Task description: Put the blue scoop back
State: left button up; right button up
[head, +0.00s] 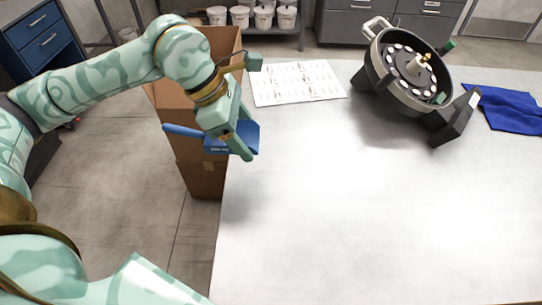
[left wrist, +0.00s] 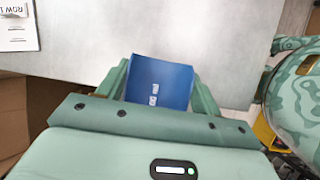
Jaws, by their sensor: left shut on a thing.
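The blue scoop (head: 247,137) is held in my left gripper (head: 238,144), near the left edge of the grey table (head: 360,220). Its handle sticks out to the left of the gripper in the head view. In the left wrist view the scoop (left wrist: 160,83) sits between the two fingers of the left gripper (left wrist: 160,88), with small white lettering on it. The left gripper is shut on it. The table surface shows beyond the scoop in that view. My right gripper is not visible.
A seed meter (head: 408,70) stands tilted at the back of the table. A white printed sheet (head: 297,83) lies left of it, and a blue cloth (head: 512,107) lies right. Cardboard boxes (head: 205,178) stand beside the table's left edge. The table's middle and front are clear.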

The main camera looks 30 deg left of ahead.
pick_arm(q)
jog(key=w+d+f, duration=0.1)
jog(key=f, duration=0.1)
jog(key=w+d+f+b, duration=0.1)
jog(key=w+d+f, duration=0.1)
jog(key=w+f, duration=0.1)
jog(key=shift+f, duration=0.3)
jog(key=f, duration=0.1)
jog(key=f+b, duration=0.1)
jog(key=f, duration=0.2)
jog(key=shift+w+d, duration=0.25)
jog(key=shift+r, duration=0.15)
jog(key=o, duration=1.5)
